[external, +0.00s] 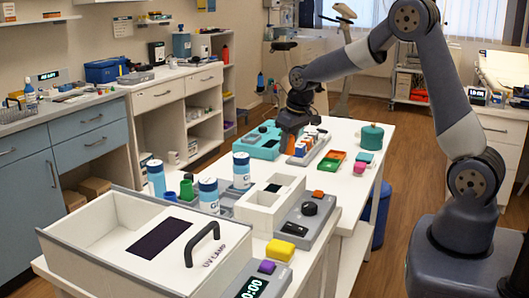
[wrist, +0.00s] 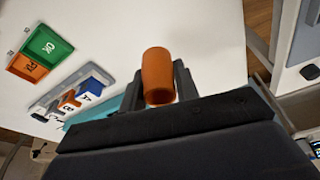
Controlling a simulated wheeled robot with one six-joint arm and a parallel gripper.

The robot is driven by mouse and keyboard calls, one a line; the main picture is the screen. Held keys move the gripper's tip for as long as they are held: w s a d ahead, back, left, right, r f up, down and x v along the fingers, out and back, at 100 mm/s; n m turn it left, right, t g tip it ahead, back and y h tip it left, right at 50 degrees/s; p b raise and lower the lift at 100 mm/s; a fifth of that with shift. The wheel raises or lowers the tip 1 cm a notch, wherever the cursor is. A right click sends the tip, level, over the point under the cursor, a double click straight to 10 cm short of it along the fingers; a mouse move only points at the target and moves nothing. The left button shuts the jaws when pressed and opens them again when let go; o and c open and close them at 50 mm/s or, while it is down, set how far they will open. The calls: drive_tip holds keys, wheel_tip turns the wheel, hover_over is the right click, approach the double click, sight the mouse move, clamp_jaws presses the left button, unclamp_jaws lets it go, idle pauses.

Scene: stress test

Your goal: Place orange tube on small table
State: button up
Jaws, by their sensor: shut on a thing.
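My gripper (wrist: 158,84) is shut on the orange tube (wrist: 157,68), which stands out between the two dark fingers in the wrist view. In the external view my gripper (external: 292,127) points down low over the far part of the long white table (external: 352,186), beside a teal case. I cannot tell which surface is the small table.
A teal case (external: 262,142), a block rack (external: 306,148) and green and orange trays (external: 331,160) are close to my gripper. A green round pot (external: 372,136) stands to the right. Bottles, a white box and grey devices crowd the near end. The table's right side has bare room.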

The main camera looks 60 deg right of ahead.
drive_tip(key=s+a+r, duration=0.1)
drive_tip(key=s+a, duration=0.1)
drive_tip(key=a, duration=1.2)
drive_tip(key=shift+s+a+r+m, duration=0.2)
drive_tip(key=shift+s+a+m, duration=0.1)
drive_tip(key=shift+a, duration=0.1)
drive_tip(key=w+d+m, duration=0.1)
drive_tip(key=d+m, duration=0.3)
drive_tip(key=d+m+g+h, duration=0.1)
drive_tip(key=d+m, duration=0.3)
drive_tip(key=d, duration=0.1)
drive_tip(key=w+d+f+m+g+h, duration=0.1)
drive_tip(key=d+m, duration=0.2)
drive_tip(key=d, duration=0.1)
drive_tip(key=shift+w+d+f+m, duration=0.1)
drive_tip(key=shift+w+d+m, duration=0.25)
drive_tip(key=shift+d+m, duration=0.05)
drive_tip(key=d+m+g, duration=0.2)
drive_tip(key=d+m, duration=0.4)
drive_tip(key=d, duration=0.2)
drive_tip(key=m+g+y, duration=0.1)
drive_tip(key=m, duration=0.7)
hover_over(314, 170)
wheel_tip(314, 170, down, 2)
drive_tip(key=f, duration=0.3)
drive_tip(key=f+p, duration=0.1)
drive_tip(key=f, duration=0.5)
drive_tip(key=shift+w+a+f, duration=0.25)
drive_tip(key=shift+w+a, duration=0.05)
drive_tip(key=shift+a, duration=0.05)
